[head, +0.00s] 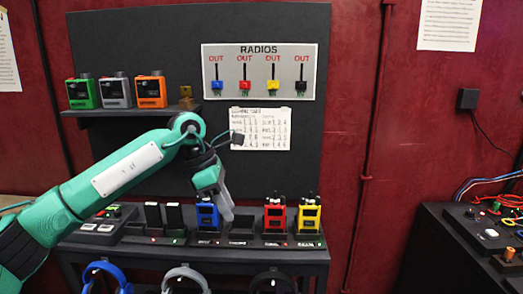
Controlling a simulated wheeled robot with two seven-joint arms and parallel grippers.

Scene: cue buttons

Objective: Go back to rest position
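My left arm reaches in from the left, and its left gripper (226,214) points down over the charging row on the table (195,250). Its grey fingers are just right of the blue radio (207,217), above a dark dock slot (241,229) with no radio visible in it. Whether the fingers touch anything or are parted is unclear. A red radio (275,217) and a yellow radio (309,217) stand upright in docks to the right. My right gripper is out of view.
A shelf (130,112) holds green, grey and orange devices. The RADIOS board (259,72) and a paper list (261,129) hang on the dark panel. Headphones (184,277) hang below the table edge. A second console (470,245) with cables stands at right.

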